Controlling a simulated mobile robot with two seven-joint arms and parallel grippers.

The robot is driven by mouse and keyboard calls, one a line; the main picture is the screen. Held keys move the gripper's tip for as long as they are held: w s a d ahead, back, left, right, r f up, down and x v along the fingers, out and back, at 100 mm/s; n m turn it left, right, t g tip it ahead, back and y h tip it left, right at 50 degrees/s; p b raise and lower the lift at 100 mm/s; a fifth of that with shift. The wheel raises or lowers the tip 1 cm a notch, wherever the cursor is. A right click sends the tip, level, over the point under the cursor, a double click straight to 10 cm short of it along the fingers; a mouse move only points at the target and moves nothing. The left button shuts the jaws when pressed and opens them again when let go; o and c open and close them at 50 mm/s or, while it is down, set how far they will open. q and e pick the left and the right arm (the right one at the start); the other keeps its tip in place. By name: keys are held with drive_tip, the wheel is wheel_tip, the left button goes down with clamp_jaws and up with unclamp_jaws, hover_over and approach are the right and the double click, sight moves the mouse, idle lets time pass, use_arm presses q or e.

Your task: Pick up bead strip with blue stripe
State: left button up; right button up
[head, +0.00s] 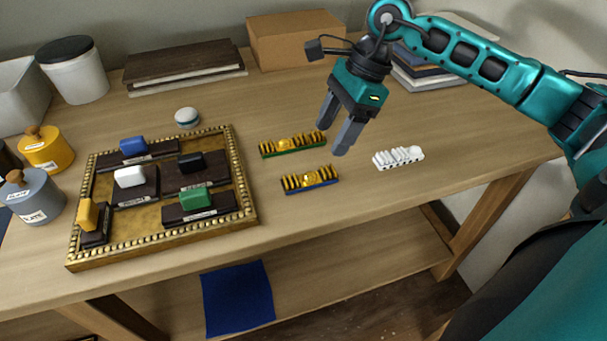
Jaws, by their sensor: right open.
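The bead strip with the blue stripe (310,180) lies on the console top, right of the gilt-edged tray. It is gold with a ridged top and a blue band along its lower front edge. A similar gold strip with a green stripe (292,144) lies just behind it. A white strip (398,157) lies to the right. My right gripper (336,138) is open and empty, fingers pointing down, above the table behind and slightly right of the blue-striped strip. It appears apart from the strips. My left gripper is not in view.
The gilt-beaded tray (250,212) holds several dark plaques with coloured blocks. Yellow (47,150) and grey (33,199) jars stand left. A cardboard box (293,38) and books (185,63) stand behind. The front right tabletop is clear.

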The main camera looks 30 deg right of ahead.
sight(310, 174)
drive_tip(key=x, duration=0.9)
drive_tip(key=shift+a, duration=0.3)
drive_tip(key=shift+c, duration=0.2)
drive_tip(key=c, duration=1.1)
drive_tip(key=shift+r, duration=0.1)
